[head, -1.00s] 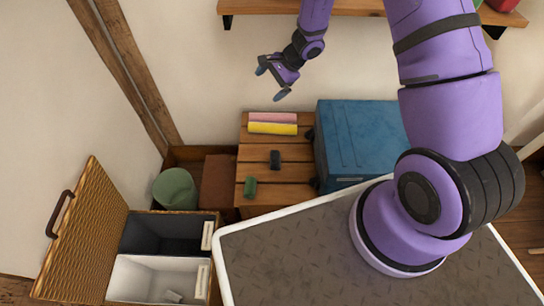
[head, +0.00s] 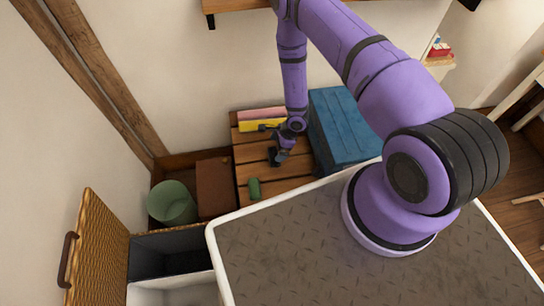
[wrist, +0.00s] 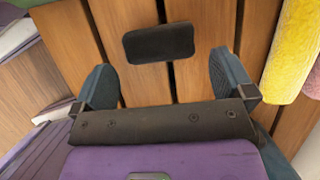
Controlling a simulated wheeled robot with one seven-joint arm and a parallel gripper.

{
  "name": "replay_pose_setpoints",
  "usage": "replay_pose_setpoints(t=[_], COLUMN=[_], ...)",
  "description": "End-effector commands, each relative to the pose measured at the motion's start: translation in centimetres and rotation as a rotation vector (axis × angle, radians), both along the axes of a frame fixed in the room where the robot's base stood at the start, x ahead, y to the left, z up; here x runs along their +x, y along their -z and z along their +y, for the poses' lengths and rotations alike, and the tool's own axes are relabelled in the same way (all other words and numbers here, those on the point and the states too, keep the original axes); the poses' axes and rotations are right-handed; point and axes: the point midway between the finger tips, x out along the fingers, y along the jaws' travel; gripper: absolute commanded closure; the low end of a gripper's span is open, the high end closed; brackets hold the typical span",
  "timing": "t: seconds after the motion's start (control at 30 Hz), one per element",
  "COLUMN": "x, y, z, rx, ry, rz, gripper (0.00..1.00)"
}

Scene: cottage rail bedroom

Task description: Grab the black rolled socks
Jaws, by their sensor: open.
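The black rolled socks (wrist: 160,43) lie on a slatted wooden bench top (wrist: 188,84), seen in the wrist view as a dark rounded oblong. They lie just ahead of my gripper (wrist: 163,66), roughly centred between its two spread blue-grey fingers. The gripper is open with nothing in it, and neither finger appears to touch the socks. In the head view my gripper (head: 283,152) hangs down over the bench and partly covers the socks.
A yellow roll (head: 252,126) and a pink roll (head: 262,114) lie behind. A green roll (head: 254,188) lies nearer. A blue chest (head: 340,125) stands close on the right. To the left are a brown box (head: 214,188), a green bin (head: 172,203) and an open wicker hamper (head: 100,245).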

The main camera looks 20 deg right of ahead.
Motion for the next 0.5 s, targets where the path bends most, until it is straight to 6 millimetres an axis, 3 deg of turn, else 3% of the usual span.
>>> replay_pose_setpoints(t=[0.5], x=[0.0], y=[5.7], z=[1.6], rx=[0.002], ry=[-0.003], rz=[0.001], gripper=[0.0])
